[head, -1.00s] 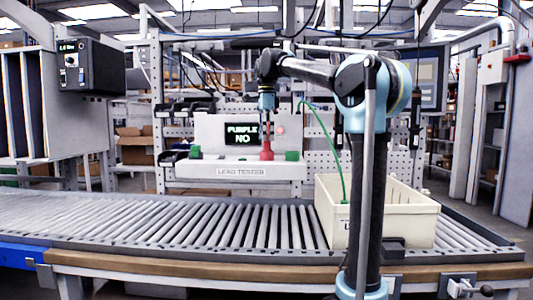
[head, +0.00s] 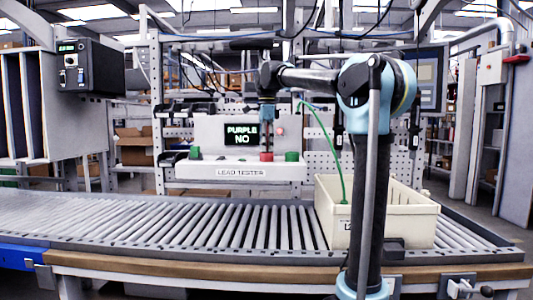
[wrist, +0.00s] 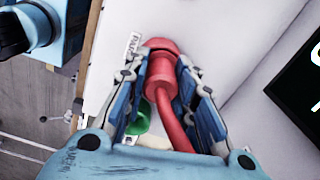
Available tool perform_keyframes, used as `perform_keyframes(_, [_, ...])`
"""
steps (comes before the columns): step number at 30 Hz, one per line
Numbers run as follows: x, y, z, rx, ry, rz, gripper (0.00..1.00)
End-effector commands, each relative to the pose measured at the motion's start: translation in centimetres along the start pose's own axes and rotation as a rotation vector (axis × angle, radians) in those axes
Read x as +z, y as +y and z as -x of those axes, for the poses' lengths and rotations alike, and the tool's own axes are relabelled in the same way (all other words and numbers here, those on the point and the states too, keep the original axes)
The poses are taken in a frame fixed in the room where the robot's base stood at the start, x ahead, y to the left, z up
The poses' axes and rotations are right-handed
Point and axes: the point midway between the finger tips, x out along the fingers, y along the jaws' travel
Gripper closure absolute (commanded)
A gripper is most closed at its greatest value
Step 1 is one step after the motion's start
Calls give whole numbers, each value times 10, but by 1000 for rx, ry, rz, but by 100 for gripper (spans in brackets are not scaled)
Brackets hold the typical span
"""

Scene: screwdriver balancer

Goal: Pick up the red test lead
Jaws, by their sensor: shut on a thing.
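The red test lead (wrist: 161,75) shows in the wrist view as a red plug with a thick red cable trailing toward the palm. My gripper (wrist: 160,68) is shut around the plug, a finger on each side. Its end is over a wider red collar, and I cannot tell whether it is seated in it. In the head view my gripper (head: 267,141) points straight down at the lead tester (head: 211,170), onto a red piece (head: 266,156). The fingers hide most of the lead there.
The tester's screen (head: 241,135) reads "PURPLE NO". Green posts (head: 291,156) stand at the right and left of the tester. A cream bin (head: 391,232) with a green cable (head: 330,145) running into it stands on the roller conveyor (head: 180,225), whose left is clear.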

Motion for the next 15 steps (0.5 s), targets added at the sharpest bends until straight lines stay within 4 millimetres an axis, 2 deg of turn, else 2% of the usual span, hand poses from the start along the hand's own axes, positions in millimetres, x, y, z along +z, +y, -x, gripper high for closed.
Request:
perform_keyframes(5, [0,0,2,0,0,0,100])
perform_keyframes(8, [0,0,10,0,0,0,100])
perform_keyframes(15, [0,0,50,0,0,0,100])
